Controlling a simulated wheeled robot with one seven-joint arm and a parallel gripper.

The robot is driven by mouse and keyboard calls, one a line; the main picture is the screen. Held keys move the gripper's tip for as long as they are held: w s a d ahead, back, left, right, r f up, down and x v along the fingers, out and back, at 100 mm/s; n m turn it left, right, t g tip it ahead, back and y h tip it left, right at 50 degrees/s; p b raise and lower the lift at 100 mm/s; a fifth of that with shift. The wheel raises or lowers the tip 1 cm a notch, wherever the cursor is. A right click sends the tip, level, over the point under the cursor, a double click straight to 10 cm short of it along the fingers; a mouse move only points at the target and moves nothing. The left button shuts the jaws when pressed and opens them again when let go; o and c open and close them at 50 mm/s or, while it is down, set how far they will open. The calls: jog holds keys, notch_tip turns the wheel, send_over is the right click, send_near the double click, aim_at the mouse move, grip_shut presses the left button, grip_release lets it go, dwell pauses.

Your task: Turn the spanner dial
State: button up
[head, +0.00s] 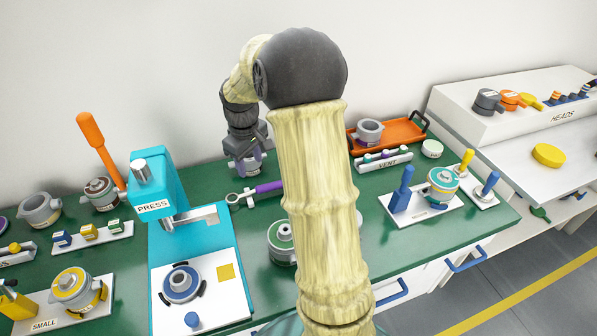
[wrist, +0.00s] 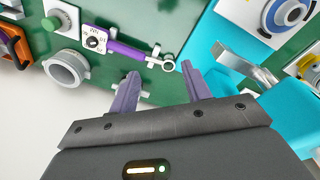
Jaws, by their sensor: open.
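The spanner (wrist: 127,50) has a purple handle and a grey ring end. At its other end is a white dial plate with markings and a dark round dial (wrist: 95,42). In the head view the spanner (head: 262,190) lies on the green bench right of the press, and my arm hides its dial end. My gripper (wrist: 159,75) is open with nothing between its purple fingers. The fingers appear near the ring end in the wrist view, and the dial is left of them. In the head view my gripper (head: 248,166) hangs behind the spanner, near the wall.
The turquoise press (head: 155,185) stands left of the spanner. An orange tray (head: 390,133) and the VENT rack (head: 384,159) are to the right. The wall is close behind.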

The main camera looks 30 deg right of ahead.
jog(key=w+d+f+n, duration=0.1)
jog(key=w+d, duration=0.2)
jog(key=d, duration=0.6)
jog(key=w+d+g, duration=0.1)
jog(key=w+d, duration=0.2)
jog(key=d, duration=0.7)
jog(key=shift+w+d+f+n+y+b, duration=0.3)
jog(key=shift+f+n+b, duration=0.05)
jog(key=shift+n, duration=0.05)
notch_tip(320, 180, down, 17)
jog(key=shift+f+p, duration=0.2)
jog(key=shift+p, duration=0.65)
jog(key=c, duration=1)
